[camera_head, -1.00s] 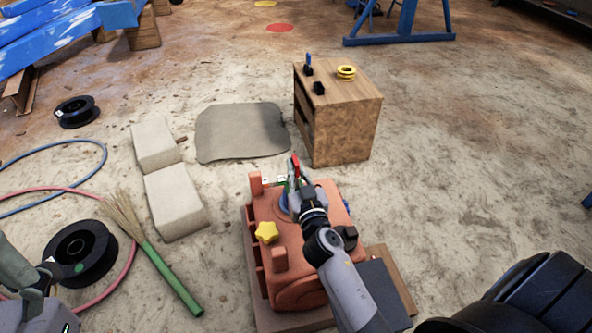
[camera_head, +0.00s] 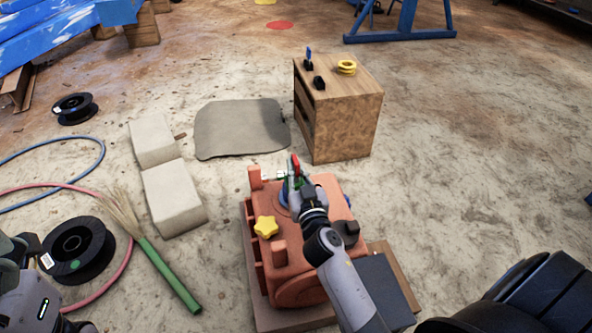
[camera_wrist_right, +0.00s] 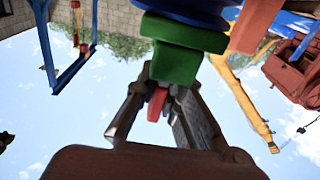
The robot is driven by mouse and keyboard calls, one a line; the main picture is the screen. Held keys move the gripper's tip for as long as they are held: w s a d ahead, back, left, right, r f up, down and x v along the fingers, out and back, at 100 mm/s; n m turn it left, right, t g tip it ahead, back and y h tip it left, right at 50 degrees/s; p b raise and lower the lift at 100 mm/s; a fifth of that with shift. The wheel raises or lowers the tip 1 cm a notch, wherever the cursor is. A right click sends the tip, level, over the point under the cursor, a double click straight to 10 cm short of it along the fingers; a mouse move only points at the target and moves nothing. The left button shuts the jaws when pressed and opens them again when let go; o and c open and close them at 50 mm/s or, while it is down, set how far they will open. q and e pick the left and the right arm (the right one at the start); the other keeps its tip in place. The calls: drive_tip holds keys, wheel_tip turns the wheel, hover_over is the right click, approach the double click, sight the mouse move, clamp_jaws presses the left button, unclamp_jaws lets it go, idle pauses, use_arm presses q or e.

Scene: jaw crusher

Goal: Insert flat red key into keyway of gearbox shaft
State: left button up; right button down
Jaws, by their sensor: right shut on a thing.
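The shaft and keyway are not clear to see behind the hand. I cannot tell whether the key touches them. My left gripper (camera_head: 15,262) is partly cut off at the left edge.
A yellow star knob (camera_head: 266,227) and upright posts stand on the gearbox. A wooden cabinet (camera_head: 345,120) stands behind it. Pale blocks (camera_head: 172,197), a green-handled broom (camera_head: 170,275) and a black spool (camera_head: 78,250) lie to the left. Floor to the right of the cabinet is clear.

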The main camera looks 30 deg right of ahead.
drive_tip(key=c, duration=2)
unclamp_jaws()
drive_tip(key=shift+f, duration=0.1)
drive_tip(key=shift+c, duration=0.2)
drive_tip(key=o, duration=0.4)
drive_tip(key=shift+f, duration=0.1)
drive_tip(key=shift+o, duration=0.2)
drive_tip(key=shift+r, duration=0.35)
wheel_tip(320, 180, up, 9)
drive_tip(key=shift+r, duration=0.1)
